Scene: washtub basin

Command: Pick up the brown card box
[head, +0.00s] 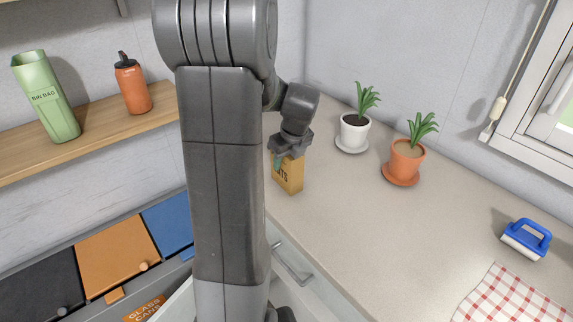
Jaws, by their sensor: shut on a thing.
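The brown card box (289,178) is a small upright carton with dark lettering, partly legible as "TS". It is at or just above the pale countertop, right of my arm's column; I cannot tell whether its base touches. My gripper (287,158) points down from above and is shut on the top of the box.
A white pot (353,134) and a terracotta pot (404,163) with plants stand right of the box. A blue-handled brush (527,239) and a checked cloth (514,297) lie farther right. The countertop (400,235) between is clear.

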